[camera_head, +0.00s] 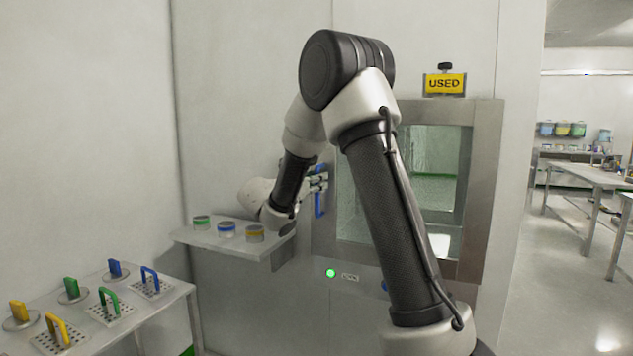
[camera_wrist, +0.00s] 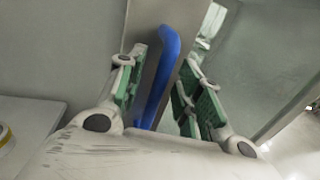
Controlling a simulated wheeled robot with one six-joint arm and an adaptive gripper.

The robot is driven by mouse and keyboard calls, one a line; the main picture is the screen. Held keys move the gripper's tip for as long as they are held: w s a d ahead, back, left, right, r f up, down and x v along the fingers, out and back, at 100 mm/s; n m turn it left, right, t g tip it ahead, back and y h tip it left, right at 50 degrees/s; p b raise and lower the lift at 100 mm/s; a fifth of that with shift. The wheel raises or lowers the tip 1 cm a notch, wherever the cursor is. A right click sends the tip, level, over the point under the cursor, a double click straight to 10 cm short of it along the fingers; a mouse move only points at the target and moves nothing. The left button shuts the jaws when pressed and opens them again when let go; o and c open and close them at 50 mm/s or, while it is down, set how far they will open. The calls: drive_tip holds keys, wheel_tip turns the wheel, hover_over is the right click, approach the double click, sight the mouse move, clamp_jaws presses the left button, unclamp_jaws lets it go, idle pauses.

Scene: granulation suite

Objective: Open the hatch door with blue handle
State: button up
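The hatch (camera_head: 487,190) is a steel-framed opening with a window in the wall, partly hidden behind my arm. Its blue handle (camera_head: 319,204) is an upright bar at the left side of the frame. In the wrist view the blue handle (camera_wrist: 162,75) runs between the two green-padded fingers of my gripper (camera_wrist: 165,62). The fingers are apart, one on each side of the bar, with visible gaps. In the head view my gripper (camera_head: 317,180) is at the handle's upper part. I cannot tell whether the door is ajar.
A wall shelf (camera_head: 195,238) with several small round containers stands just left of the hatch, close under my wrist. A steel table (camera_head: 128,328) with colored-handled parts is at lower left. A "USED" sign (camera_head: 444,83) is above the hatch. A green light (camera_head: 331,273) glows below it.

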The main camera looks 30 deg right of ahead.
drive_tip(key=shift+w+d, duration=0.2)
drive_tip(key=shift+d, duration=0.25)
clamp_jaws()
